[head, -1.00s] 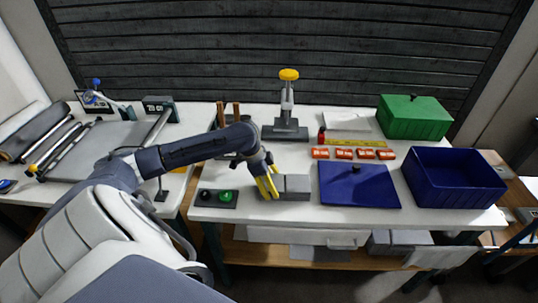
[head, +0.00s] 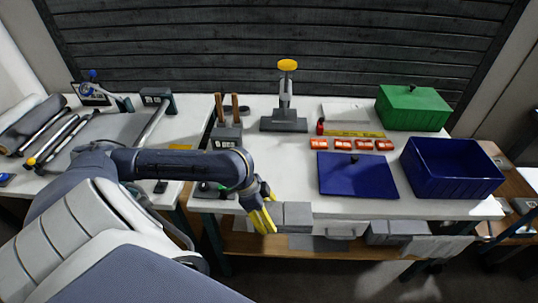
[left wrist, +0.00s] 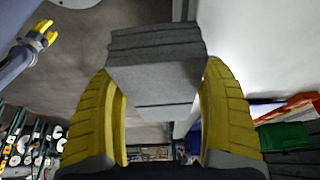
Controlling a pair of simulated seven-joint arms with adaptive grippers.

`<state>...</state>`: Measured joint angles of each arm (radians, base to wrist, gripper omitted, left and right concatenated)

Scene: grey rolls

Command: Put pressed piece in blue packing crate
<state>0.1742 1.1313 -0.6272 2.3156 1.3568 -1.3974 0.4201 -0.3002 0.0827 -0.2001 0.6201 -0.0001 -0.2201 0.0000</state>
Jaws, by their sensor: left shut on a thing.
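My left gripper (head: 263,219) is shut on a grey layered block (head: 297,213), likely the pressed piece. In the head view they are at the table's front edge; I cannot tell their exact height. In the left wrist view the block (left wrist: 158,75) sits between the two yellow fingers (left wrist: 160,115). The blue packing crate (head: 455,185) stands open and looks empty at the table's right end, well right of the block. My right gripper (left wrist: 42,34) shows small at the upper left of the left wrist view, its fingers apart and nothing visible between them.
A blue lid (head: 357,178) with a black knob lies left of the crate. Behind it are several red-orange items (head: 362,144) and a yellow strip (head: 350,133). A green box (head: 412,108) and a press (head: 285,120) stand at the back.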

